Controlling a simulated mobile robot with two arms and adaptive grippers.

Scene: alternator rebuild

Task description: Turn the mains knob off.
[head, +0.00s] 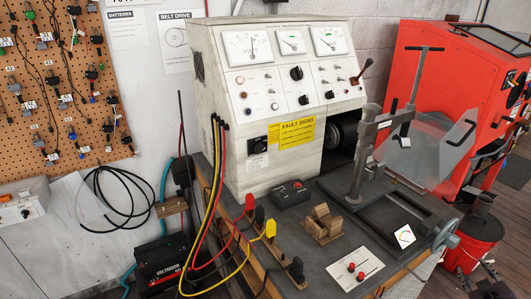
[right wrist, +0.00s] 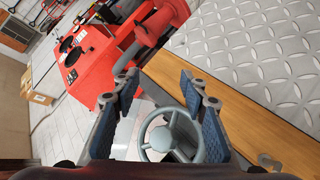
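The grey test bench cabinet (head: 205,85) stands at the back of the bench in the head view. Its panel carries a large black knob (head: 296,73), a smaller black knob (head: 303,100) and small toggles. A black switch block (head: 257,144) sits lower, left of the yellow "FAULT SIGNS" label (head: 291,134). I cannot read which one is the mains knob or how it is set. My right gripper (head: 487,270) is at the lower right edge, well away from the panel. In the right wrist view my right gripper (right wrist: 164,90) is open, with a grey handwheel (right wrist: 172,135) showing between its fingers. My left gripper is not in view.
Red, black and yellow leads (head: 222,180) hang before the cabinet's left side. A black box (head: 291,194), a wooden block (head: 322,223) and a vise-like stand (head: 360,160) with a clear shield (head: 425,155) occupy the bench. A red cabinet (head: 430,70) stands right.

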